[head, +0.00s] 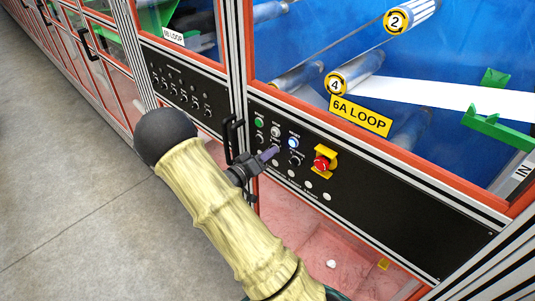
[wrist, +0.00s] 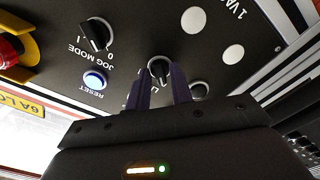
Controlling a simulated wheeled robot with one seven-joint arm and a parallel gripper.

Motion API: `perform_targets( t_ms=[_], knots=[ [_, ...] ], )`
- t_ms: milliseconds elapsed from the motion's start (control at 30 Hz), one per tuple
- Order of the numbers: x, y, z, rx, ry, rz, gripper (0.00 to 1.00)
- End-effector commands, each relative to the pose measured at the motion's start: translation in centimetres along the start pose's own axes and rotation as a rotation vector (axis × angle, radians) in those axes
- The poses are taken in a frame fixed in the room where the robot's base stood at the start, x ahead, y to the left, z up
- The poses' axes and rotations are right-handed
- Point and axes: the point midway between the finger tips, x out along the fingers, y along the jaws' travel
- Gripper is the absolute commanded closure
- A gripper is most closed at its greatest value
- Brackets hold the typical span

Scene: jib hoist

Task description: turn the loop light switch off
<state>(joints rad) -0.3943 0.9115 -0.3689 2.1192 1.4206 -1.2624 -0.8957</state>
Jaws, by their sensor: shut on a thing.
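The loop light switch is a small black rotary knob (wrist: 159,68) with a pale pointer mark on the black control panel (head: 385,212). Its label in the wrist view is mostly hidden by my fingers; only the first letters show. My gripper (head: 270,153) reaches the panel from the left, below the row of buttons. In the wrist view my gripper's (wrist: 163,82) two purple fingers are shut on the knob, one on each side. The exact angle of the knob is hard to tell.
The jog mode knob (wrist: 97,35) and the lit reset button (wrist: 95,82) are close by. Another knob (wrist: 198,90) sits on the other side. A red emergency stop (head: 323,163) in a yellow housing is to the right. A black door handle (head: 231,138) stands left of my gripper.

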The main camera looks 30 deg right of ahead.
Motion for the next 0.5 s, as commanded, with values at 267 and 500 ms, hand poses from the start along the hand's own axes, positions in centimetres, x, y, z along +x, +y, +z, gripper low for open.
perform_targets(
  t_ms=[267, 500],
  knots=[
    [-0.02, -0.01, -0.08, 0.001, 0.002, -0.001, 0.67],
    [-0.97, -0.16, 0.02, 0.003, 0.001, -0.002, 0.67]
  ],
)
